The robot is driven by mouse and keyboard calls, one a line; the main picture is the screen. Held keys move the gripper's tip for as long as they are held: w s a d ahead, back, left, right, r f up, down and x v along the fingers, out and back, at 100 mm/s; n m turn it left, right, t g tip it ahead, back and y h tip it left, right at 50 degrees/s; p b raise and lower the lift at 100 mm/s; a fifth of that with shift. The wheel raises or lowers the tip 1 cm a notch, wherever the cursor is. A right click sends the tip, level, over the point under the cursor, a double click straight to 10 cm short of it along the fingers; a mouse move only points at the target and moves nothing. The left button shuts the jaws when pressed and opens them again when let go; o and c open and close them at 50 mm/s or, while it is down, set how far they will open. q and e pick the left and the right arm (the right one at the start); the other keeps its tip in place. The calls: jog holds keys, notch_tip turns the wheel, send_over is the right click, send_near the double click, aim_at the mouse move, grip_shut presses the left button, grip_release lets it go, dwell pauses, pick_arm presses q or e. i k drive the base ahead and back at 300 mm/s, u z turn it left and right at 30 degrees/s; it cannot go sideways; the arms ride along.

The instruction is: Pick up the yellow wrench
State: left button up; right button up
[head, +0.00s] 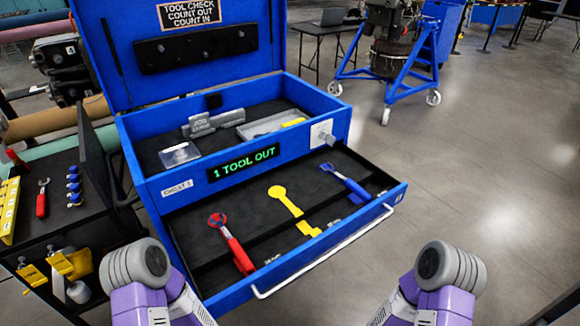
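A flat yellow wrench-shaped piece (284,197) lies in the middle of the open black-lined drawer (200,247). I cannot tell whether it is a wrench or a yellow-coloured recess. A yellow object (293,122) shows partly in a grey tray (268,127) in the chest's top compartment; its shape is too small to make out. A red-handled tool (232,246) lies left of the yellow shape in the drawer, and a blue-handled tool (347,184) lies right of it. My two purple and grey arms show at the bottom, but neither gripper is visible.
The blue tool chest (148,188) has its lid raised and a sign reading "1 TOOL OUT" (244,162). A black cart (62,225) with tools stands at left. A blue wheeled stand (392,75) is behind. Floor at right is clear.

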aim_at(291, 122)
jog(key=z, duration=1.55)
jog(key=i, duration=4.2)
jog(key=u, duration=3.85)
